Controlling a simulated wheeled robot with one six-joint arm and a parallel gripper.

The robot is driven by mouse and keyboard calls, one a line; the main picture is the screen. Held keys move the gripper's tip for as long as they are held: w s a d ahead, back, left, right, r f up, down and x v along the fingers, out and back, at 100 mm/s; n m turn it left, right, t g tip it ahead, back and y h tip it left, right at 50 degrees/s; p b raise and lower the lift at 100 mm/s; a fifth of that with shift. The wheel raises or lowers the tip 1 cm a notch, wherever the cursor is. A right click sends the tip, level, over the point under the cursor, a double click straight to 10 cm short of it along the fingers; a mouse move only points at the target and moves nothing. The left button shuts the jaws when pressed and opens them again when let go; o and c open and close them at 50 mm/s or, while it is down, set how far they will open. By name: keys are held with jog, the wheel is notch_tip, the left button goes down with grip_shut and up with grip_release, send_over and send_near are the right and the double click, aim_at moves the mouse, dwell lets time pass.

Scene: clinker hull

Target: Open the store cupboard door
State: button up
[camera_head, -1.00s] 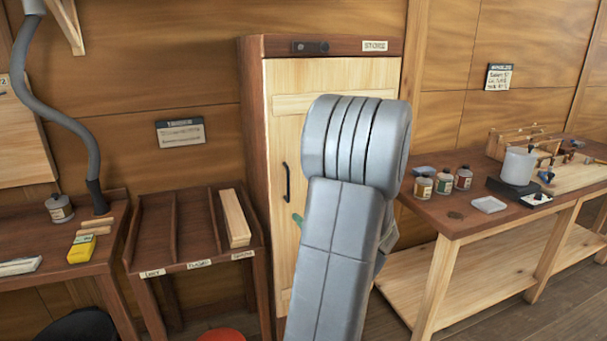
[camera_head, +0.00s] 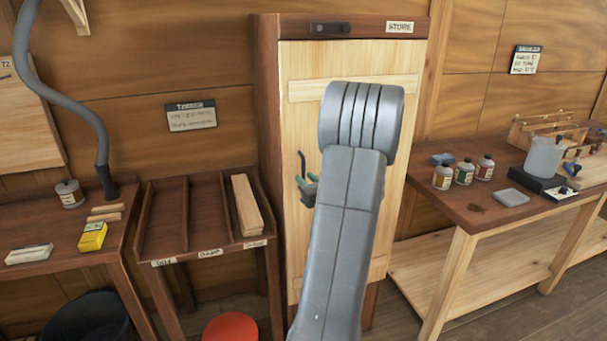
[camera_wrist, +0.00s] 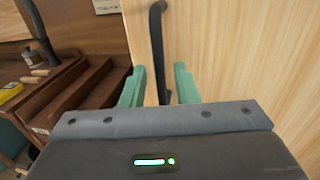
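The store cupboard (camera_head: 268,110) stands against the wall with its pale wood door (camera_head: 300,130) closed under a dark top strip with a "STORE" label. A black vertical bar handle (camera_head: 301,165) is on the door's left side. My gripper (camera_head: 306,186) is at the handle's lower part, partly hidden by my arm. In the wrist view the two green fingers (camera_wrist: 159,88) are apart, one on each side of the black handle (camera_wrist: 157,45). A gap shows between each finger and the handle.
A slotted rack (camera_head: 190,215) with pale wood strips stands left of the cupboard, with a red stool (camera_head: 227,328) below. A workbench (camera_head: 470,215) with jars (camera_head: 464,171) stands close on the right. A dark bucket (camera_head: 88,318) is at lower left.

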jog(key=shift+x, duration=1.2)
grip_shut()
